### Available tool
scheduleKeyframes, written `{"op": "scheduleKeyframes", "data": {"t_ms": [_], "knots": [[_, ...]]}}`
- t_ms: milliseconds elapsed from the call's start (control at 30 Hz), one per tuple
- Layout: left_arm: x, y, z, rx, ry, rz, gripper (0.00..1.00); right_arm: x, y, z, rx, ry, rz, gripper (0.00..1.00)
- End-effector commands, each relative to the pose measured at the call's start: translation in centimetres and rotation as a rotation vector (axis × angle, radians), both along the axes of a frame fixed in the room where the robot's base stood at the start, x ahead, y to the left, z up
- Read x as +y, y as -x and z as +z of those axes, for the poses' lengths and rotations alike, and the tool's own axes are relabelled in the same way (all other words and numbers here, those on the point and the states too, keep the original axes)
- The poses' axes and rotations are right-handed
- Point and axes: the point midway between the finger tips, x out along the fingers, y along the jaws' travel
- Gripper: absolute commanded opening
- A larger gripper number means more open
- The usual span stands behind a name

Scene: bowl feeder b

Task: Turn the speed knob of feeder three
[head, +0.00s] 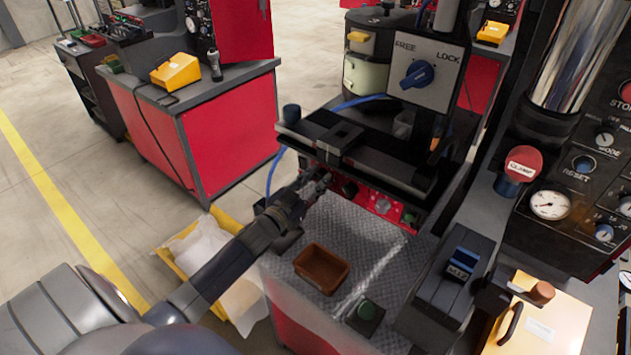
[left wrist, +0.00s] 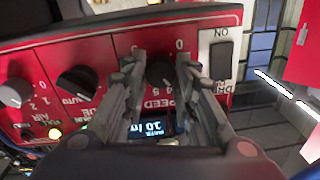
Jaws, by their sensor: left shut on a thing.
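The speed knob (left wrist: 160,72) is a dark round knob on a red control panel, with "SPEED" and numbers printed by it. It shows in the left wrist view between the two fingers of my left gripper (left wrist: 161,66), which is shut on it. A small blue-lit display (left wrist: 155,128) sits beside the knob, partly hidden by the gripper. In the head view my left gripper (head: 322,182) reaches the red panel (head: 385,207) at the front of the feeder, and it hides the knob there. My right gripper is not in view.
On the panel, a dark knob (left wrist: 77,83), a grey knob (left wrist: 16,92) and a black switch (left wrist: 222,60) sit near the fingers. A dark feeder track (head: 360,150) overhangs the panel.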

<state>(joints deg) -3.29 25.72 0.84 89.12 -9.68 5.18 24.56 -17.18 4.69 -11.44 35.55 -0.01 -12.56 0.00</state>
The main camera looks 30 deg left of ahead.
Motion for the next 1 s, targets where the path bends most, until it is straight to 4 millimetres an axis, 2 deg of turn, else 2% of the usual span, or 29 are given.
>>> {"op": "scheduleKeyframes", "data": {"t_ms": [500, 1000], "knots": [[0.01, 0.0, -0.08, -0.023, -0.292, 0.001, 0.02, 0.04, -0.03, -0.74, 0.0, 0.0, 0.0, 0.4], [0.01, 0.0, -0.04, -0.027, -0.335, 0.0, 0.02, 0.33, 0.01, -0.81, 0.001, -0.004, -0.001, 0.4]]}}
